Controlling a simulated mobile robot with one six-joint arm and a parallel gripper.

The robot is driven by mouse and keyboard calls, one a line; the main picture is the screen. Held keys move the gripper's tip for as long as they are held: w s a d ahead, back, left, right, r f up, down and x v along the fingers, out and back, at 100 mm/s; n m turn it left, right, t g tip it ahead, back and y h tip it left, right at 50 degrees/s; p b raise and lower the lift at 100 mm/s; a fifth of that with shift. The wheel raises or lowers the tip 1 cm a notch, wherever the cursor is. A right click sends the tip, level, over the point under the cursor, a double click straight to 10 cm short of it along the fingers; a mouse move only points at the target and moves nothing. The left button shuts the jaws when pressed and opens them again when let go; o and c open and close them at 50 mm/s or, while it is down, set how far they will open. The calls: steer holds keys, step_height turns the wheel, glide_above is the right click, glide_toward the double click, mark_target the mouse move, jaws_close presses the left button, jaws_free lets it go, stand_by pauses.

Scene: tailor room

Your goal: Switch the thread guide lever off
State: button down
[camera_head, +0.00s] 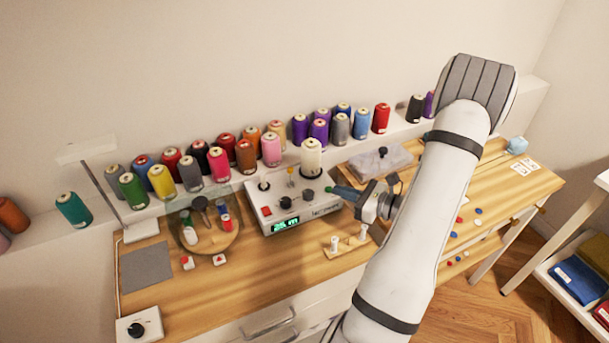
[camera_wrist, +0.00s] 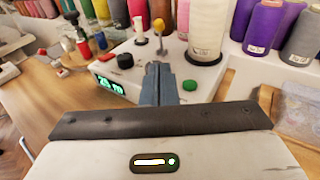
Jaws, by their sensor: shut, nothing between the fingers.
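A white winding machine (camera_head: 270,214) with a green-lit display stands on the wooden table. My gripper (camera_head: 335,190) is shut and empty at the machine's right end, pointing left. In the wrist view its fingers (camera_wrist: 158,70) are together, with a green button (camera_wrist: 190,85) just right of them and a black knob (camera_wrist: 125,61) to the left. The gap to the lever is hard to judge.
A cream thread cone (camera_head: 311,158) stands at the machine's back right, beside the lever. A wooden peg stand (camera_head: 347,246) is in front. A clear-lidded box (camera_head: 380,162) lies to the right. Several thread cones line the back shelf.

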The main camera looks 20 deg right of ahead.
steer(key=p+x, duration=0.1)
steer(key=x, duration=0.3)
steer(key=r+p+x, duration=0.1)
steer(key=x, duration=0.3)
steer(key=p+x, duration=0.1)
steer(key=x, duration=0.3)
steer(key=shift+w+a+r, duration=0.1)
steer(key=shift+w, duration=0.15)
